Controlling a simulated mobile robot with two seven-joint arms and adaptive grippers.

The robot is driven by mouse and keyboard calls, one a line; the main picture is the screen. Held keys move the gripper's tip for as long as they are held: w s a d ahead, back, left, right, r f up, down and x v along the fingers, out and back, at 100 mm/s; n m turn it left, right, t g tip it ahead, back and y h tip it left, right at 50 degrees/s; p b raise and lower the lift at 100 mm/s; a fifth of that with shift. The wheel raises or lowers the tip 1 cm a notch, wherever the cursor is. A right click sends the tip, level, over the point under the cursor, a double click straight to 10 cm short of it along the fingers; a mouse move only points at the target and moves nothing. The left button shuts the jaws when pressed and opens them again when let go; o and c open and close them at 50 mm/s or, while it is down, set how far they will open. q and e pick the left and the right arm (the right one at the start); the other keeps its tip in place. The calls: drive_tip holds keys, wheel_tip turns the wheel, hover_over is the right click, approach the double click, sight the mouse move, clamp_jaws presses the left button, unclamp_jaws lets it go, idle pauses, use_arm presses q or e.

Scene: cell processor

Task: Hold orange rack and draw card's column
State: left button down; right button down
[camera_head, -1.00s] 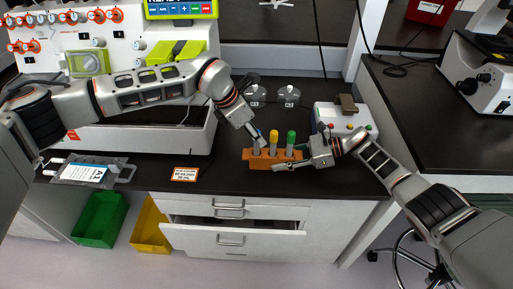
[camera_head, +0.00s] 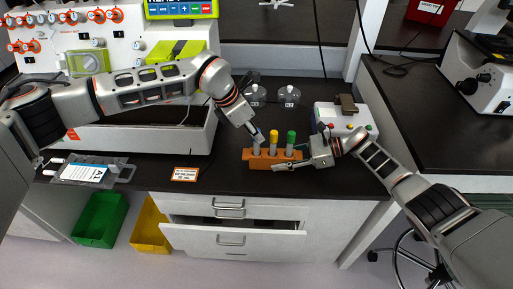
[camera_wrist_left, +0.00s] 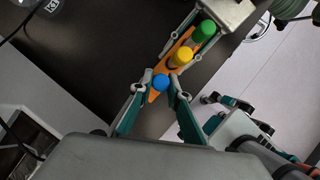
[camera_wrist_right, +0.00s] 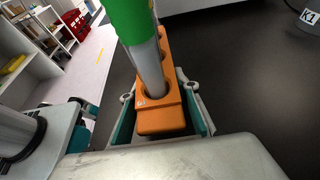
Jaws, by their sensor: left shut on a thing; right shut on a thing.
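The orange rack (camera_head: 262,161) stands near the front edge of the dark bench. A yellow-capped tube (camera_head: 274,139) and a green-capped tube (camera_head: 291,139) stand upright in it. My left gripper (camera_head: 257,137) is over the rack's left end, shut on a blue-capped tube (camera_wrist_left: 160,82), whose cap shows between the fingers in the left wrist view. Whether its lower end is still in the rack is hard to tell. My right gripper (camera_head: 289,166) is shut on the rack, its fingers along both sides of the rack's body (camera_wrist_right: 160,122). A small orange-edged card (camera_head: 185,174) lies left of the rack, its text unreadable.
A large white machine (camera_head: 110,60) stands at the back left. A clear bag with a label (camera_head: 88,172) lies at the left front edge. Two clear bottles (camera_head: 288,95) and a white device with buttons (camera_head: 343,119) stand behind the rack. A drawer (camera_head: 232,238) below is partly open.

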use_arm(q)
drive_tip(key=shift+r, duration=0.4)
drive_tip(key=shift+r, duration=2.95)
drive_tip(key=shift+r, duration=0.1)
wheel_tip(320, 180, up, 7)
use_arm(e)
drive_tip(key=c, duration=1.4)
unclamp_jaws()
drive_tip(key=shift+c, duration=0.2)
